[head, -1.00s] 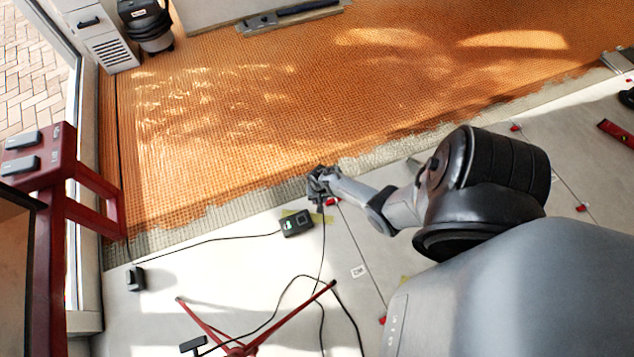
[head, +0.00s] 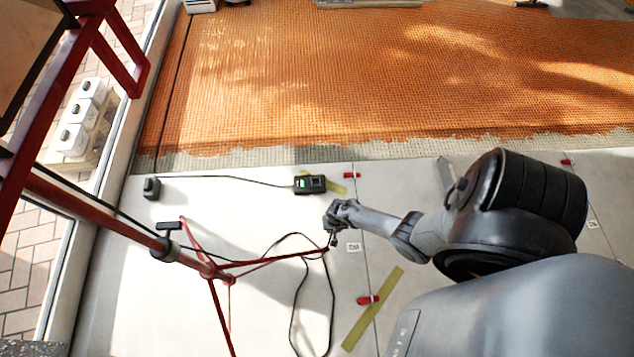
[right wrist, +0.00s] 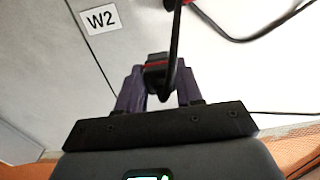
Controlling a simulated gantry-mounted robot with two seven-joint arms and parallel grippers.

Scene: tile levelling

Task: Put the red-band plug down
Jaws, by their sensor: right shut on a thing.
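The red-band plug (right wrist: 157,66) is a small black plug with a red stripe. In the right wrist view it sits between the two dark fingers of my right gripper (right wrist: 160,88), which are shut on it. A black cable runs from it. In the head view my right gripper (head: 334,222) is over the pale tiles, left of the W2 label (head: 353,247). The plug (head: 333,240) shows there as a small dark piece below the fingers. I cannot tell whether it touches the floor. My left gripper is not in view.
A red tripod stand (head: 205,268) is at left. Loose cable (head: 333,295) loops on the tiles. Red clips (head: 367,300) sit along the joint.

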